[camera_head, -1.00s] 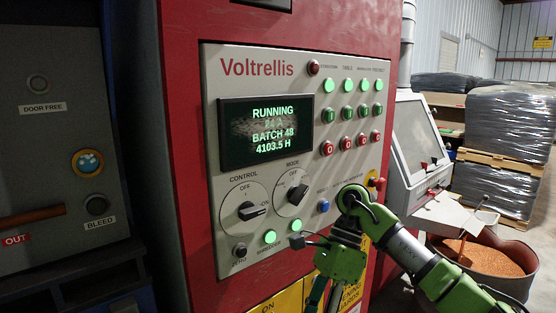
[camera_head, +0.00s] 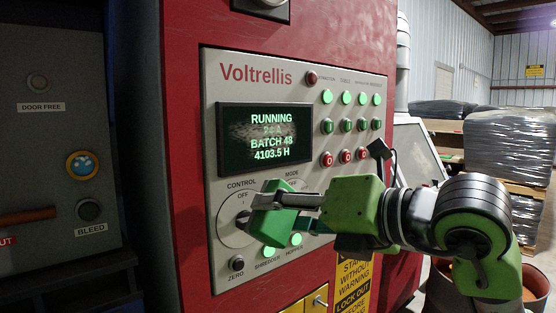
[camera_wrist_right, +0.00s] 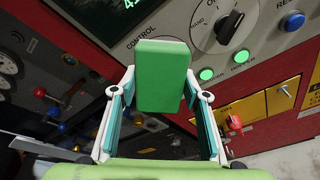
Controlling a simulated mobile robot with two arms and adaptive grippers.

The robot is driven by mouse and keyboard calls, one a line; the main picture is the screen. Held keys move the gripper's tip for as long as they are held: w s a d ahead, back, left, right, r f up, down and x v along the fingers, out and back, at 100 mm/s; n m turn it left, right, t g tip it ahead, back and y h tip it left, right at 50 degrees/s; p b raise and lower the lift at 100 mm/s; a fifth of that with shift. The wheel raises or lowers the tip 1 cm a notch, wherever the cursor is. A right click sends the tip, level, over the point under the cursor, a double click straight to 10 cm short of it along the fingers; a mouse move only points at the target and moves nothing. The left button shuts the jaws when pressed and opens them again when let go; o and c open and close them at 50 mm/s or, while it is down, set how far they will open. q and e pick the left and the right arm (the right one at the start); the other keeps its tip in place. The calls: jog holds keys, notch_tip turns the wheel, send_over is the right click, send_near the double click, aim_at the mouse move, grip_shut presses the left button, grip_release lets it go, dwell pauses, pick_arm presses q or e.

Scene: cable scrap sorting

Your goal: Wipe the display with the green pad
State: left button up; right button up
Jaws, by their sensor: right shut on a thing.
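The display (camera_head: 265,140) is a dark screen with pale green text, set in the grey panel. A greyish smudge lies over its middle, and the second text line is hard to read. Its lower edge also shows at the top of the wrist view (camera_wrist_right: 128,8). My right gripper (camera_head: 285,205) is in front of the panel, below the display and apart from it. It is shut on the green pad (camera_wrist_right: 160,78), a block held between the fingertips in the wrist view. In the head view the pad (camera_head: 268,228) is partly covered by the fingers. My left gripper is not in view.
The CONTROL and MODE knobs, partly hidden, sit behind my right gripper. Lit green buttons (camera_head: 346,97) and red buttons (camera_head: 345,156) are right of the display. A door-side panel (camera_head: 60,140) stands at the left. The space before the display is clear.

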aim_at(231, 139)
jog(key=s+a+r+m+t+b, duration=0.1)
jog(key=s+r+t+b, duration=0.3)
jog(key=r, duration=0.7)
jog(key=shift+g, duration=0.4)
jog(key=shift+s+a+p+x, duration=0.1)
jog(key=shift+a+p+x, duration=0.05)
jog(key=shift+p+x, duration=1.05)
jog(key=shift+s+a+p+x, duration=0.15)
jog(key=shift+a+p+x, duration=0.05)
jog(key=shift+p+x, duration=0.95)
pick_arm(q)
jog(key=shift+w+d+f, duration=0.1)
pick_arm(e)
jog(key=shift+w+a, duration=0.2)
jog(key=shift+w, duration=0.1)
pick_arm(q)
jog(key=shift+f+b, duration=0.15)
jog(key=shift+b, duration=0.15)
pick_arm(e)
jog(key=shift+x, duration=0.8)
